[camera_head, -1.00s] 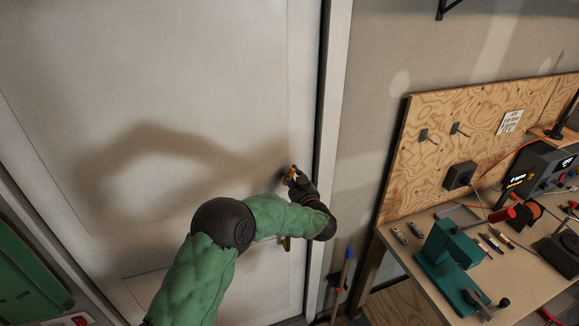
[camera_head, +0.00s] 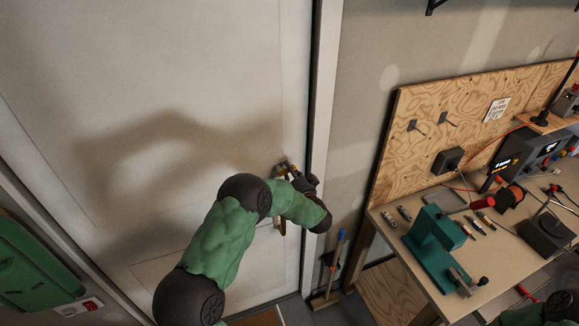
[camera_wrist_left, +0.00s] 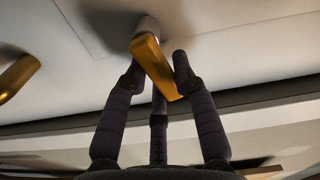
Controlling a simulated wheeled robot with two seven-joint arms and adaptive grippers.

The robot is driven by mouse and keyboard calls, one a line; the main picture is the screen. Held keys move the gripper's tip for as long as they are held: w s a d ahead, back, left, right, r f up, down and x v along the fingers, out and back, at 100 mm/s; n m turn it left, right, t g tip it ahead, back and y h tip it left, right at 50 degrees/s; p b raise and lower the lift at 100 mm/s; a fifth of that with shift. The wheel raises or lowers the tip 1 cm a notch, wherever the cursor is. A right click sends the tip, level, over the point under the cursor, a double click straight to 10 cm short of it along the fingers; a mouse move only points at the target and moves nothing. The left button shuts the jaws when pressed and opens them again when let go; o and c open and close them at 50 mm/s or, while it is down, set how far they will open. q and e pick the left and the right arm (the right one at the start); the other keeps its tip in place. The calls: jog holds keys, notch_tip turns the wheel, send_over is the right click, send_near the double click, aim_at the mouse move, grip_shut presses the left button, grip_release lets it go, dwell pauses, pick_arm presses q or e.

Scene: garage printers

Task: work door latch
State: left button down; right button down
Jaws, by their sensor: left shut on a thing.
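The door latch is a small gold turn piece on a pale round base on the white door (camera_head: 215,60), near its right edge. In the left wrist view the gold latch (camera_wrist_left: 153,65) sits between the dark fingers of my left gripper (camera_wrist_left: 158,78). My left gripper (camera_head: 288,170) is shut on the latch, reaching in from below; the hand and wrist partly cover it in the head view. A gold door handle (camera_head: 280,224) is below the latch, partly behind my arm; it also shows at the left of the wrist view (camera_wrist_left: 18,76). My right gripper is not seen.
The door frame (camera_head: 319,120) stands just right of the latch. A workbench (camera_head: 400,228) with a teal tool (camera_head: 438,245) and a plywood back panel (camera_head: 420,150) is at the right. A broom (camera_head: 333,262) leans near the frame. A green object (camera_head: 35,255) is at lower left.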

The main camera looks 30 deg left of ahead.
pick_arm(q)
jog(key=shift+f+m+p, duration=0.25)
jog(key=shift+m+p, duration=0.05)
jog(key=shift+m, duration=0.5)
jog(key=c, duration=1)
grip_release()
jog(key=shift+d, duration=0.1)
jog(key=v, duration=1.2)
